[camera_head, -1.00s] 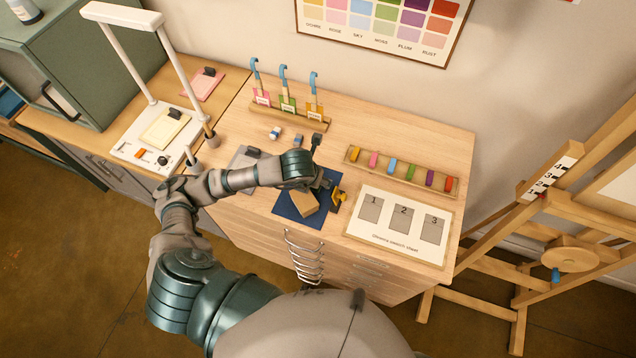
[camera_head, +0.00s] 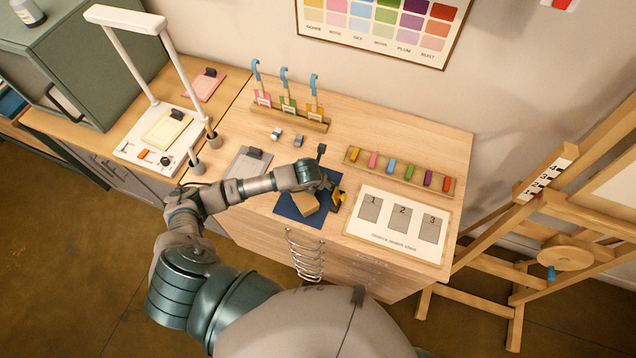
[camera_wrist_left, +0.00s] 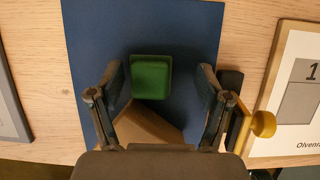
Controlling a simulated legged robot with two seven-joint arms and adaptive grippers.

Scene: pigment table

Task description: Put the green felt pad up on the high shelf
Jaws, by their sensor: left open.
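The green felt pad (camera_wrist_left: 150,78) shows as a small dark green square block on a blue mat (camera_wrist_left: 190,30) in the left wrist view. My left gripper (camera_wrist_left: 160,82) is open, with one finger on each side of the pad and a gap on both sides. In the head view my left gripper (camera_head: 325,183) is low over the blue mat (camera_head: 291,210) and hides the pad. A tan wooden block (camera_wrist_left: 145,126) lies just on the near side of the pad. I cannot make out a high shelf for certain. My right gripper is not in view.
A yellow-knobbed item (camera_wrist_left: 262,124) stands right of the gripper, close to a finger. A numbered swatch sheet (camera_head: 396,246) lies to the right and a grey clipboard (camera_head: 245,166) to the left. A rack of coloured sticks (camera_head: 401,172) and a brush stand (camera_head: 288,116) are behind.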

